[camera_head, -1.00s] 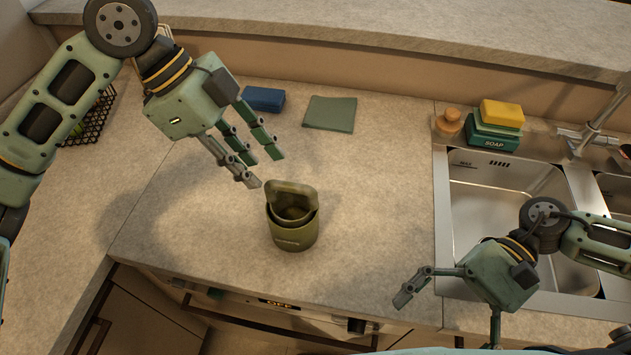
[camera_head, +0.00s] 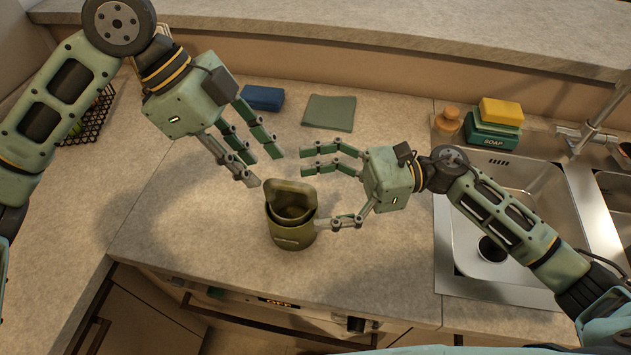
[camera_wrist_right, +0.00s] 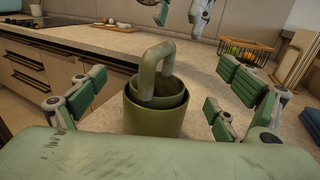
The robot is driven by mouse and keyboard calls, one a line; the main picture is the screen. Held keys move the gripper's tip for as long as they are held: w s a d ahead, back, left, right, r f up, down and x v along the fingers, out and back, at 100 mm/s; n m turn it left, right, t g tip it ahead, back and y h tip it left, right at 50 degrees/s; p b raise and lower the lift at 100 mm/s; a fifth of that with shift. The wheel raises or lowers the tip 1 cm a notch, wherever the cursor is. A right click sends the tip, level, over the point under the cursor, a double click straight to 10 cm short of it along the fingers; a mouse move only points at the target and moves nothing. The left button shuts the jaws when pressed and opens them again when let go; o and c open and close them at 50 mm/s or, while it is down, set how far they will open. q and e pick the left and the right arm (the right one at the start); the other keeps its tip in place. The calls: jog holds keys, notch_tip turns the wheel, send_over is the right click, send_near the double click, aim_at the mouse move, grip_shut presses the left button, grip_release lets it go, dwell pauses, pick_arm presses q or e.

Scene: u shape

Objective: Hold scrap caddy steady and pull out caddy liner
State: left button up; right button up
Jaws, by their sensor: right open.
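The scrap caddy (camera_head: 294,239) is an olive-green round bin standing upright on the counter. The caddy liner (camera_head: 291,188) sits inside it, its arched handle rising above the rim. In the right wrist view the caddy (camera_wrist_right: 152,124) and liner handle (camera_wrist_right: 152,62) stand ahead between my spread right fingers. My right gripper (camera_head: 312,190) is open at the caddy's right; its lower fingertip overlaps the caddy's edge, and I cannot tell if it touches. My left gripper (camera_head: 267,168) is open and empty above and behind the caddy, by the handle; it also shows in the right wrist view (camera_wrist_right: 180,18).
A sink (camera_head: 470,250), soap box (camera_head: 494,134) with yellow sponge (camera_head: 501,111) and wooden-topped item (camera_head: 447,120) are right. A wire basket (camera_head: 95,125) is left. Counter front edge is near the caddy.

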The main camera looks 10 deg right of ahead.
aim_at(274, 217)
jog(key=f, duration=0.6)
jog(key=shift+a, duration=0.35)
jog(key=a, duration=0.6)
jog(key=shift+s+a, duration=0.35)
jog(key=shift+c, duration=0.3)
jog(key=c, duration=1.5)
jog(key=shift+c, duration=0.2)
jog(key=shift+c, duration=1.1)
